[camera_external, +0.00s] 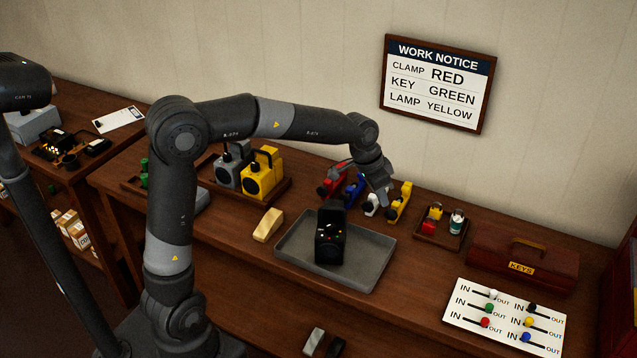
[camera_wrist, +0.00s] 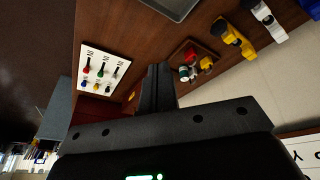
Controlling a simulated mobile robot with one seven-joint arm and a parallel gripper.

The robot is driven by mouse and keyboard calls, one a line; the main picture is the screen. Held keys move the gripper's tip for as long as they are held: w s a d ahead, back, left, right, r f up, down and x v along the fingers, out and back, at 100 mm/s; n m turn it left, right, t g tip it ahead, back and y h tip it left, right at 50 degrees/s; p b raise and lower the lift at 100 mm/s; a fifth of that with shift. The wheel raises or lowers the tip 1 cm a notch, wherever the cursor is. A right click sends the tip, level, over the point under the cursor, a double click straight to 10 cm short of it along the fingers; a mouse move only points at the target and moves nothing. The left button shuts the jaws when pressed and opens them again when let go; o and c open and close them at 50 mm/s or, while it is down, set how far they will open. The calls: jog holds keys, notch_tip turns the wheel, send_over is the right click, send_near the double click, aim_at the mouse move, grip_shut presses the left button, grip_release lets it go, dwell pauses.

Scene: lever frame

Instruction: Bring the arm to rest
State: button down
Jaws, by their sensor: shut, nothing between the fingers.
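My arm reaches across the workbench from the left in the external view. My gripper (camera_external: 384,201) points down beside the row of coloured clamps, near the white and yellow clamps (camera_external: 399,201). In the wrist view my gripper (camera_wrist: 158,70) shows its fingers together with nothing between them. The red clamp (camera_external: 331,184) and blue clamp (camera_external: 353,190) stand left of the gripper, partly hidden by my arm.
A small tray (camera_external: 452,243) with red, yellow and green items lies right of the clamps. Beyond are the red KEYS box (camera_external: 524,263) and a white IN/OUT board (camera_external: 505,318) with coloured knobs. Yellow and grey lamps (camera_external: 263,174) stand left. A work notice (camera_external: 438,84) hangs on the wall.

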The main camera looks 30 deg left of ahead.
jog(key=s+a+r+n+t+y, duration=0.1)
jog(key=s+a+n, duration=0.3)
jog(key=s+a, duration=0.7)
jog(key=s+a+r+n+t+y, duration=0.1)
jog(key=s+a+n, duration=0.3)
jog(key=s+a, duration=0.7)
jog(key=a+t+y, duration=0.1)
jog(key=a, duration=0.6)
jog(key=shift+s+a+r+n, duration=0.2)
jog(key=shift+a+r+n, duration=0.1)
jog(key=shift+a+r, duration=0.05)
jog(key=c, duration=2.2)
grip_release()
